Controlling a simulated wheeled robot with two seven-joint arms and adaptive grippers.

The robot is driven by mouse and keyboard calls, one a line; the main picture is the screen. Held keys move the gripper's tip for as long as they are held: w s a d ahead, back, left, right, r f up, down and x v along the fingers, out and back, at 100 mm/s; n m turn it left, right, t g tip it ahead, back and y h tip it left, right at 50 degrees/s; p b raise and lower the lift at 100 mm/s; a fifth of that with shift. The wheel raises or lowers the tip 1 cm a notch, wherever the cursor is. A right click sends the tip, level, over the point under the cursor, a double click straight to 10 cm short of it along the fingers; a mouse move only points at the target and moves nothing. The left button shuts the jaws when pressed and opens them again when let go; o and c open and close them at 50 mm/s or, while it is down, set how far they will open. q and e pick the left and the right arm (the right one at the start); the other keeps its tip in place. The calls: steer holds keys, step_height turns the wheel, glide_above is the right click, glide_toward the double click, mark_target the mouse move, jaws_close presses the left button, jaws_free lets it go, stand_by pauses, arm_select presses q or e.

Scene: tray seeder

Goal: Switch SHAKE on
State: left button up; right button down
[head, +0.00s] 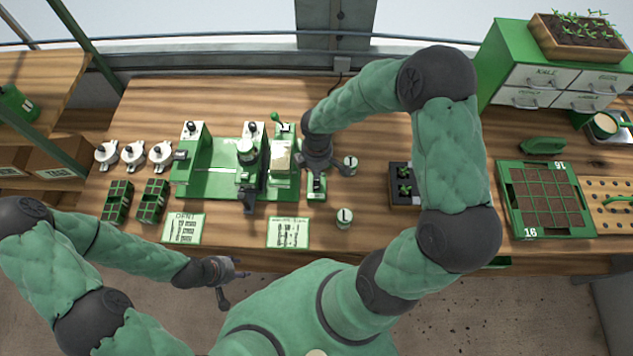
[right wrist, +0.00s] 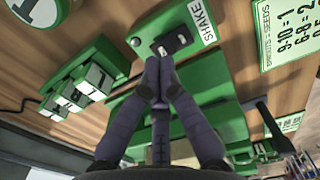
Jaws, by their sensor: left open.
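The SHAKE switch (right wrist: 173,42) is a black rocker on a small green box (right wrist: 143,26), beside a white label (right wrist: 202,22) reading SHAKE. In the head view the switch box (head: 317,193) sits right of the green seeder (head: 222,184). My right gripper (right wrist: 158,70) is shut and empty, its fingertips together close to the switch's near edge; I cannot tell whether they touch it. In the head view my right arm partly covers the box. Which way the rocker is set is unclear. My left gripper (head: 224,272) is open and empty, off the table's front edge.
Cards (head: 288,232) lie along the table's front. White pots (head: 134,152) and green cell packs (head: 152,200) stand at left. A round numbered tub (head: 344,217) stands near the box. A seedling tray (head: 401,196) and a gridded green tray (head: 508,180) are at right.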

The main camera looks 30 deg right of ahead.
steer(key=shift+f+b, duration=1)
steer(key=shift+f, duration=0.2)
stand_by(1.1)
steer(key=shift+r+p, duration=2.85)
steer(key=shift+r, duration=0.75)
steer(key=shift+s+f, duration=0.1)
steer(key=shift+f, duration=0.05)
